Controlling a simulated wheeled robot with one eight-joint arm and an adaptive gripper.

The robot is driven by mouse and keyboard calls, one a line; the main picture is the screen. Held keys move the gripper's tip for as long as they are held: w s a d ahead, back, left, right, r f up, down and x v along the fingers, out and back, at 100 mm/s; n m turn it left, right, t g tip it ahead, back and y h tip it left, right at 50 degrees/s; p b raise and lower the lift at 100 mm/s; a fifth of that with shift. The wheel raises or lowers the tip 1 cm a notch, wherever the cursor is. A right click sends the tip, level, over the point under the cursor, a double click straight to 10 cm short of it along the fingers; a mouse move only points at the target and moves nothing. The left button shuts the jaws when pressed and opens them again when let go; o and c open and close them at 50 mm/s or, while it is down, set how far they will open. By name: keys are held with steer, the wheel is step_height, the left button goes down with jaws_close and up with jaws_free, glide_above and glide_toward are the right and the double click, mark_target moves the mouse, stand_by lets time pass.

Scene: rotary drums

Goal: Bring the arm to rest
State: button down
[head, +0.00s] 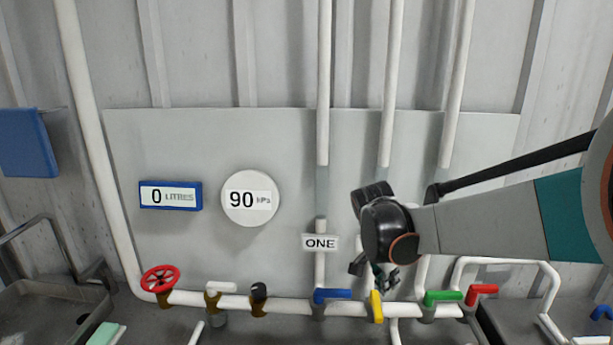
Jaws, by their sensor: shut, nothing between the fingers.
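My arm (490,222) reaches in from the right edge of the head view, in front of the grey wall panel. My gripper (388,286) hangs below its black wrist, shut and empty. It is just above and right of the yellow valve handle (376,306); I cannot tell whether they touch. The yellow handle points up and down, across the white pipe. The blue handle (332,295), green handle (443,296) and red lever handle (481,292) lie about level. Part of the pipework behind my wrist is hidden.
A red handwheel (160,279) sits on the pipe at left. A round gauge (250,198) reads 90 hPa, and a blue-framed display (170,196) reads 0 litres. A sink (50,312) stands at lower left. The panel's left half is clear of my arm.

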steer(key=s+f+n+t+y+b, duration=0.1)
steer(key=s+n+b, duration=0.4)
steer(key=s, duration=0.6)
steer(key=s+a+f+n+t+y+b, duration=0.1)
steer(key=s+f+n+t+b, duration=0.3)
steer(key=s+n, duration=0.4)
steer(key=s+y+b, duration=0.1)
steer(key=s, duration=0.2)
steer(key=shift+f+t, duration=0.15)
steer(key=shift+t, duration=0.15)
